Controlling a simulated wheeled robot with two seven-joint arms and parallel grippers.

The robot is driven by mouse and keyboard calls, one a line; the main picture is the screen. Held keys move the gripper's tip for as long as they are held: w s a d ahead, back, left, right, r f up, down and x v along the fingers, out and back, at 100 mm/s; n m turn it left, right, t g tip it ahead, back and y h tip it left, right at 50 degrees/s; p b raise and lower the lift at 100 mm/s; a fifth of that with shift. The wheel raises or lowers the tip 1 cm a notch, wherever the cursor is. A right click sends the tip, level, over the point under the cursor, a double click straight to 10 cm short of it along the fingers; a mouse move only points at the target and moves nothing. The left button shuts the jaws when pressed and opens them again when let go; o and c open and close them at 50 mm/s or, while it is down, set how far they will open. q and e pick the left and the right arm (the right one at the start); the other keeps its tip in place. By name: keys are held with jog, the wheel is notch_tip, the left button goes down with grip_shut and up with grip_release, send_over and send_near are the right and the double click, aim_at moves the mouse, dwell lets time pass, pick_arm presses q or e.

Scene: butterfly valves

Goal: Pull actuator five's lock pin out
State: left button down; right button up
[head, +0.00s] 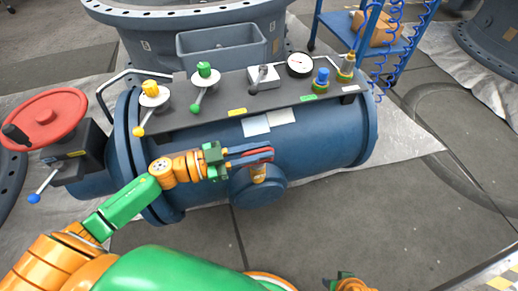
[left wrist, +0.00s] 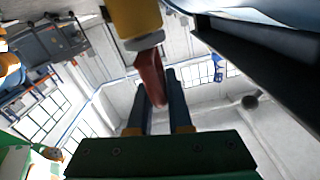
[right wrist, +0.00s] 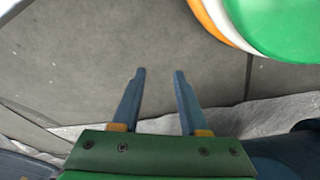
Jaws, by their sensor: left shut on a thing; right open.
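My left gripper (head: 262,153) reaches in from the left in front of the blue pipe body and is shut on a red handle (head: 257,157). An orange, labelled cylinder (head: 258,174) hangs under the handle, just above the round blue boss. In the left wrist view, the red handle (left wrist: 151,78) lies between the fingers (left wrist: 157,84) and joins a yellow cylinder (left wrist: 134,18) with a pale collar. I cannot tell which part is actuator five's lock pin. My right gripper (right wrist: 160,72) is open and empty over the grey floor.
A dark panel (head: 210,117) on the pipe body (head: 320,135) carries yellow (head: 151,88), green (head: 204,69) and blue (head: 321,76) knobs and a gauge (head: 300,65). A red handwheel (head: 44,116) stands at left, a blue cart (head: 396,48) at the back. The front-right floor is mostly clear.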

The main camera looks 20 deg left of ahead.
dwell(0.4)
pick_arm(q)
jog(key=shift+r+p, duration=0.3)
notch_tip(320, 180, up, 4)
jog(key=p, duration=0.4)
jog(key=shift+w+f, duration=0.1)
jog(key=shift+f, duration=0.05)
pick_arm(e)
jog(key=s+d+f, duration=0.2)
jog(key=s+f, duration=0.2)
jog(key=s, duration=0.1)
jog(key=shift+d, duration=0.2)
jog(key=shift+s, duration=0.1)
pick_arm(q)
jog(key=c, duration=0.9)
grip_release()
jog(key=shift+f, duration=0.1)
